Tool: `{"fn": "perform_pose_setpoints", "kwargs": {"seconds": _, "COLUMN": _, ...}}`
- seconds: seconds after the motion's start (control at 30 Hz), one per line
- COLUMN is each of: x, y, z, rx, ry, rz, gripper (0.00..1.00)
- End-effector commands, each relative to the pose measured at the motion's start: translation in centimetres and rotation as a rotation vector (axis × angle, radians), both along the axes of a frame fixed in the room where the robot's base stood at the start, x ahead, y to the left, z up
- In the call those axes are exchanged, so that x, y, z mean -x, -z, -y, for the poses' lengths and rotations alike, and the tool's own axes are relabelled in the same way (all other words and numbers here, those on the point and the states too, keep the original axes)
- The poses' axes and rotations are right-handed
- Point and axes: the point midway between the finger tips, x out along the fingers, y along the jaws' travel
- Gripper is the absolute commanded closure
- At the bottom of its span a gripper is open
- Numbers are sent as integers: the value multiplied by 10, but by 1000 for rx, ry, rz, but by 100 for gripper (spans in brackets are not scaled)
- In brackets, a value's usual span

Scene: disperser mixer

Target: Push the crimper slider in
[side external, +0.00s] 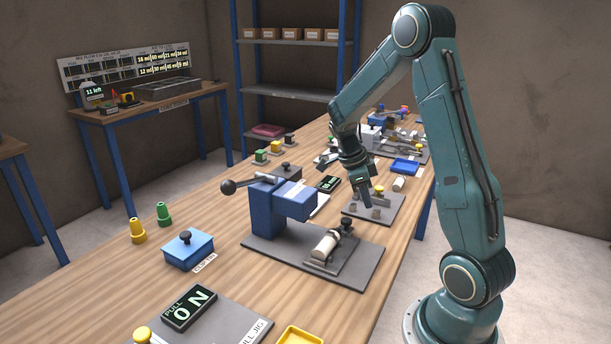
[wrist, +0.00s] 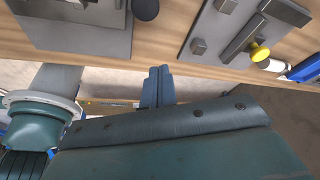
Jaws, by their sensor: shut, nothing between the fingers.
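The blue crimper press (side external: 275,205) stands on a grey base plate, with a lever ending in a dark ball at its left. What looks like its slider (side external: 343,258) lies on the plate's right part, out from under the press head, with a black knob (side external: 347,224) and a pale cylinder (side external: 325,247) on it. The black knob also shows at the top of the wrist view (wrist: 145,8). My gripper (side external: 367,203) is shut and empty, above and behind the slider, near the table's right edge.
Behind the crimper is another grey plate (side external: 388,215) with blocks and a yellow knob (wrist: 260,53). A blue lidded box (side external: 187,250), green and yellow cones and a PULL ON panel (side external: 189,309) lie nearer the front. The table's right edge is close to the crimper plate.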

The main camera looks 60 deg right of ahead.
Motion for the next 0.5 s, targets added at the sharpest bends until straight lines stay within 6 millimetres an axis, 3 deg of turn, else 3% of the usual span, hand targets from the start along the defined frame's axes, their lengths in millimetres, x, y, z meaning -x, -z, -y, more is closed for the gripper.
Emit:
{"fn": "perform_pose_setpoints", "kwargs": {"seconds": 0.27, "x": 14, "y": 41, "z": 6, "rx": -3, "ry": 1, "rz": -2, "gripper": 100}}
{"fn": "perform_pose_setpoints", "kwargs": {"seconds": 0.5, "x": -15, "y": 43, "z": -7, "rx": 0, "ry": -2, "rz": 1, "gripper": 100}}
